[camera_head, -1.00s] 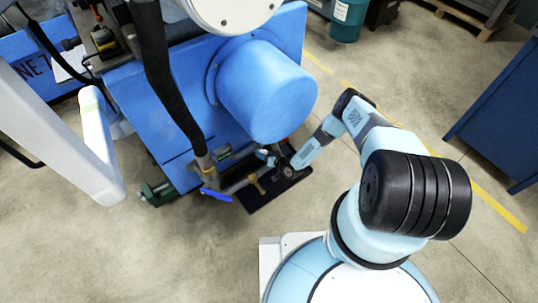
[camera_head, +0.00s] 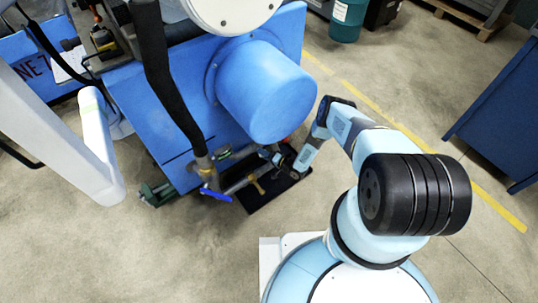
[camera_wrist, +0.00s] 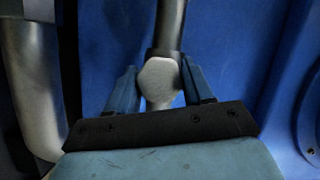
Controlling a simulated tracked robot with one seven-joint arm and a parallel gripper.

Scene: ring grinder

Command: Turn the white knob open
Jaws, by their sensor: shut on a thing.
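The white knob (camera_wrist: 158,80) is pale grey-white with a faceted face, at the lower end of a dark vertical pipe in the wrist view. My gripper (camera_wrist: 160,84) has its two blue fingers on either side of the knob, shut on it. In the head view, my gripper (camera_head: 268,154) is low beside the blue machine (camera_head: 185,110), under its big blue cylinder (camera_head: 262,92). The knob is too small and covered to make out there.
A blue lever (camera_head: 216,194) and brass-coloured pipe fittings (camera_head: 257,184) sit just left of my gripper, above a black tray (camera_head: 270,199). A silvery pipe (camera_wrist: 32,85) stands left in the wrist view. Open floor lies to the right.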

